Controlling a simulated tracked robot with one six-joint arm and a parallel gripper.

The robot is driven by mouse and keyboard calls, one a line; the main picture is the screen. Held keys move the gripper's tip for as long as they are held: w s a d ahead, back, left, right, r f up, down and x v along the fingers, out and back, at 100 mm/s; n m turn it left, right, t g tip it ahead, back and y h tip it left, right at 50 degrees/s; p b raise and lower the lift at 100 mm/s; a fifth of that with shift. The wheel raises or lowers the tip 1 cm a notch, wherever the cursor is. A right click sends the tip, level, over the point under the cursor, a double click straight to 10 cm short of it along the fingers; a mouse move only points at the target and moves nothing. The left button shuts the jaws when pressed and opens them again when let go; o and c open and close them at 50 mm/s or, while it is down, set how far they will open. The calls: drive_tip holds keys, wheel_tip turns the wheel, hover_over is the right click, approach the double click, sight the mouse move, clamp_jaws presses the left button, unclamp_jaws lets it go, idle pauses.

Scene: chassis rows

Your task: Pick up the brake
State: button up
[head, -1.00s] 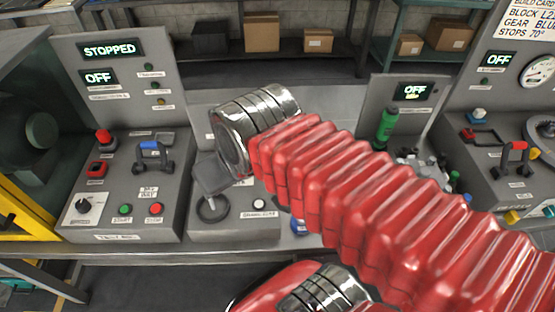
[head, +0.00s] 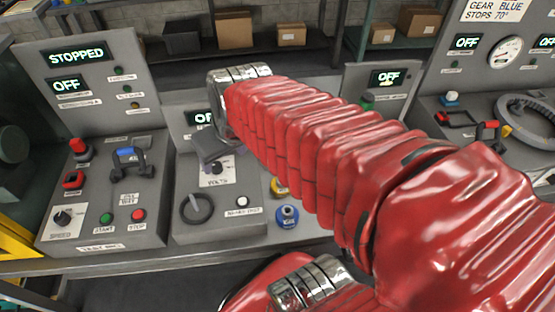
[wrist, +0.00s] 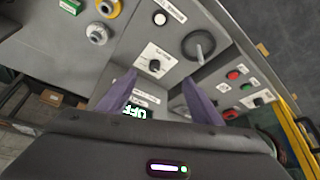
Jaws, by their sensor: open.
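I cannot tell for sure which part is the brake. A blue round part (head: 287,216) with a metal hub stands at the front of the bench, and a yellow part (head: 280,187) shows behind it, partly hidden by my arm. The wrist view shows the yellow part (wrist: 108,8) and a grey round part (wrist: 97,33) beside it. My gripper (head: 210,146) is over the middle console, apart from these parts. In the wrist view its two purple fingers (wrist: 163,95) are spread with nothing between them.
The middle console (head: 245,225) carries a dial and a ring-shaped handle (head: 196,208). The left console (head: 95,195) has a blue-gripped handle (head: 128,155) and a red stop knob (head: 78,146). A red-gripped handle (head: 488,133) stands at right.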

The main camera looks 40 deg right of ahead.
drive_tip(key=d+f+m, duration=0.1)
drive_tip(key=d+f, duration=0.2)
drive_tip(key=d, duration=0.3)
drive_tip(key=d+f, duration=0.2)
drive_tip(key=d, duration=0.4)
drive_tip(key=d+f+m+g, duration=0.1)
drive_tip(key=d+f, duration=0.2)
drive_tip(key=d, duration=0.3)
drive_tip(key=shift+w+d+f+m+h, duration=0.15)
drive_tip(key=shift+d+f+m+h, duration=0.15)
drive_tip(key=shift+d+f+h, duration=0.1)
drive_tip(key=shift+x, duration=4.25)
drive_tip(key=shift+w, duration=0.15)
drive_tip(key=shift+x, duration=2.55)
drive_tip(key=shift+w, duration=0.1)
drive_tip(key=shift+c, duration=0.6)
drive_tip(key=shift+r, duration=0.1)
drive_tip(key=c, duration=1.1)
